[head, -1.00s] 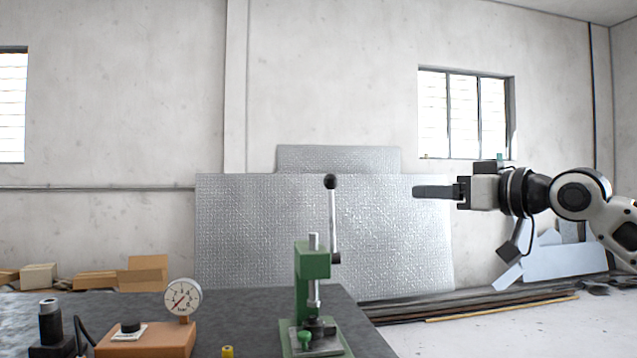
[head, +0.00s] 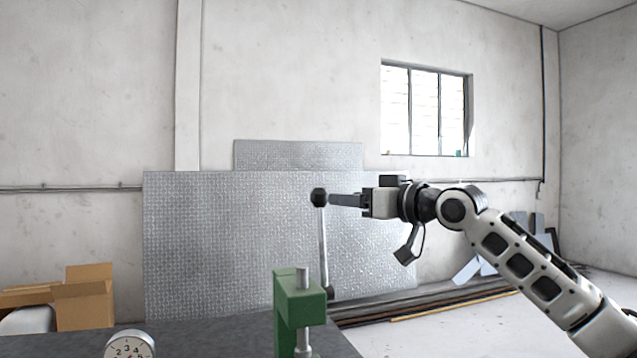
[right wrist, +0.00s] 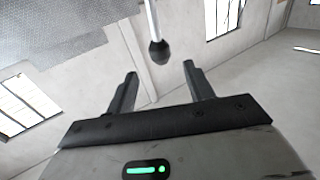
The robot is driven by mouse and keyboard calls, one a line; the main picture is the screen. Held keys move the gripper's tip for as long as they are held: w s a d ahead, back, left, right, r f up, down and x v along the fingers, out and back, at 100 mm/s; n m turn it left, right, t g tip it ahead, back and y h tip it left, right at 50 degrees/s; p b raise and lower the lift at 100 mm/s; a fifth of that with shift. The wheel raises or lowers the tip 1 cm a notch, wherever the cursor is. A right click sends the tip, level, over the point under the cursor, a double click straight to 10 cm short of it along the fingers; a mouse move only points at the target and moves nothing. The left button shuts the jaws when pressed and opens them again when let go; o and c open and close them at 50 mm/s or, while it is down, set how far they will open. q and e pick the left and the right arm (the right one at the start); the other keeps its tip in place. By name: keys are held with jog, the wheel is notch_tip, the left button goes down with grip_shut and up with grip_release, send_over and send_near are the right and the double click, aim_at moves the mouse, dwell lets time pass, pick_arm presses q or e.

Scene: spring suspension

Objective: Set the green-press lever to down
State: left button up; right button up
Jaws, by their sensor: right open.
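The green press (head: 300,312) stands on the dark table, its lower part cut off by the frame. Its lever (head: 323,245) points up, nearly upright, with a black ball knob (head: 319,197) on top. My right gripper (head: 336,200) is level with the knob, coming from the right, its fingertips close to it. In the right wrist view the knob (right wrist: 159,52) lies in line with the gap between the open fingers (right wrist: 160,70), around their tips. I cannot tell whether they touch it. My left gripper is out of view.
A dial gauge (head: 130,345) shows at the bottom edge, left of the press. Cardboard boxes (head: 85,298) sit at the far left. Metal sheets (head: 220,240) lean on the wall behind. The air around the lever is otherwise clear.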

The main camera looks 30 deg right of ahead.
aim_at(326, 197)
jog(key=p+x, duration=0.2)
jog(key=x, duration=0.6)
jog(key=shift+w+p, duration=0.35)
